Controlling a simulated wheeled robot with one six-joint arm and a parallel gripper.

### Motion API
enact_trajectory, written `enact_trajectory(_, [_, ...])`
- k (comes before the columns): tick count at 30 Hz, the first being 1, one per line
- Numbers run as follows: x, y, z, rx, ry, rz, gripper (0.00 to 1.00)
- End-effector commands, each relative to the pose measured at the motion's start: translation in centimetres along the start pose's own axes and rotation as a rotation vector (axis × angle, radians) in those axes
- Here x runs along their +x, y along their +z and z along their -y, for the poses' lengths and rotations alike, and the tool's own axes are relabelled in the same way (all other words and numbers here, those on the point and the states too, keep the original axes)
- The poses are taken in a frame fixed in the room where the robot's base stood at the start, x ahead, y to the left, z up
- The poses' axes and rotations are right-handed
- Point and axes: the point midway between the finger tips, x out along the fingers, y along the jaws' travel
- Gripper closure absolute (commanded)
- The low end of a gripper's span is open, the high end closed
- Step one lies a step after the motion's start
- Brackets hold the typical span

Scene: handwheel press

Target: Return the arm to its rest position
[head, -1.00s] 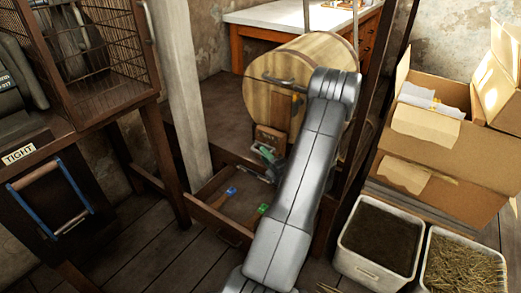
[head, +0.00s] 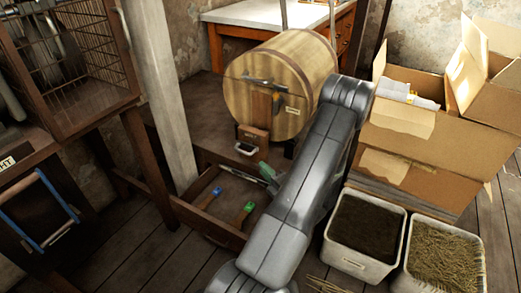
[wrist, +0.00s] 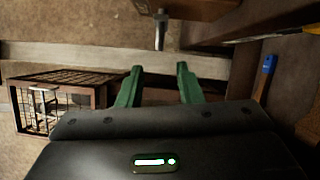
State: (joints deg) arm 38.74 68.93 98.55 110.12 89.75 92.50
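My gripper (wrist: 159,84) shows in the wrist view with its two green fingers spread apart and nothing between them. In the head view my arm reaches forward and bends down, hiding part of the gripper. One green finger (head: 264,170) shows left of the arm, over the right side of the open drawer (head: 212,222). I cannot tell its exact height above the drawer.
Blue (head: 217,191) and green (head: 248,207) handled tools lie in the drawer. A wire cage (head: 85,45) and pale post (head: 160,90) stand left. Cardboard boxes (head: 440,160) and bins (head: 365,264) stand right.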

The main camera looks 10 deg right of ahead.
Motion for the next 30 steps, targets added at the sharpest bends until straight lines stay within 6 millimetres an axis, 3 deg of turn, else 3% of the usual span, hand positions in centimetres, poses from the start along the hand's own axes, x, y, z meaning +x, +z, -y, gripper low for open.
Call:
enact_trajectory(5, [1.6,-0.1,0.1,-0.002,0.002,-0.005,0.67])
enact_trajectory(24, [13.2,-0.3,0.1,-0.001,0.002,-0.007,0.67])
enact_trajectory(26, [13.9,-0.4,0.0,0.000,0.003,-0.008,0.67])
enact_trajectory(30, [13.4,-1.2,-0.2,0.002,0.001,-0.005,0.67])
